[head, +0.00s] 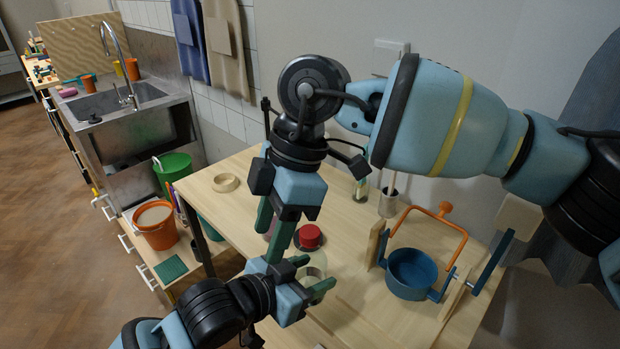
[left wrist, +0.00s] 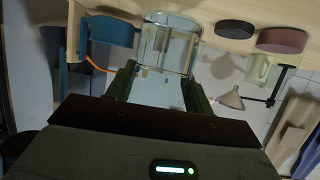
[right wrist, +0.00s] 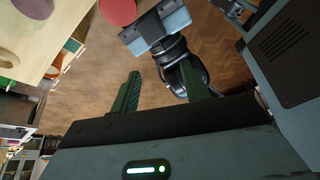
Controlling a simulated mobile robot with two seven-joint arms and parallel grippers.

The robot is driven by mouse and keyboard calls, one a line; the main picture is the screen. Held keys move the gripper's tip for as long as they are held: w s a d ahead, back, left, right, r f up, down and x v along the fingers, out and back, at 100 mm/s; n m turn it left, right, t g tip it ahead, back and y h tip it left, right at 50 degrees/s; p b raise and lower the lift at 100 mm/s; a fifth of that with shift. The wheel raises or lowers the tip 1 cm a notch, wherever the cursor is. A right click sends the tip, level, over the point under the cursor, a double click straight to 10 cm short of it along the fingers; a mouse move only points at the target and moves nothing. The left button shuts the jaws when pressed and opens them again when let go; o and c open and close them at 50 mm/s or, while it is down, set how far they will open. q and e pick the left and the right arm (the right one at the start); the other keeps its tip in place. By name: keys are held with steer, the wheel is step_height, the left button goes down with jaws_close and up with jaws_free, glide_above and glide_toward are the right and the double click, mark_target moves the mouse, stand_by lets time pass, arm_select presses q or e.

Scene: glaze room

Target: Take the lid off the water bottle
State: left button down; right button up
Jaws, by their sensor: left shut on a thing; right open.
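The clear water bottle (head: 313,265) stands on the table, and it also shows in the left wrist view (left wrist: 166,48). Its red lid (head: 309,236) appears to sit on its top; the right wrist view shows the lid at the upper edge (right wrist: 118,10). My left gripper (head: 312,275) is shut around the bottle's side, with a finger on each side of the glass (left wrist: 160,85). My right gripper (head: 266,247) is open and empty, pointing down just left of the lid and apart from it. The lid is out of the left wrist view.

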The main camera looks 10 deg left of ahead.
mark_target(310, 231)
steer(key=w+d+r+m+t+h, duration=0.1)
steer(key=w+d+r+m, duration=0.1)
steer(key=w+d+r+m+t+h, duration=0.1)
steer(key=w+d+r+m+h, duration=0.1)
steer(key=r, duration=0.1)
steer(key=shift+w+d+t, duration=0.3)
steer(key=shift+f, duration=4)
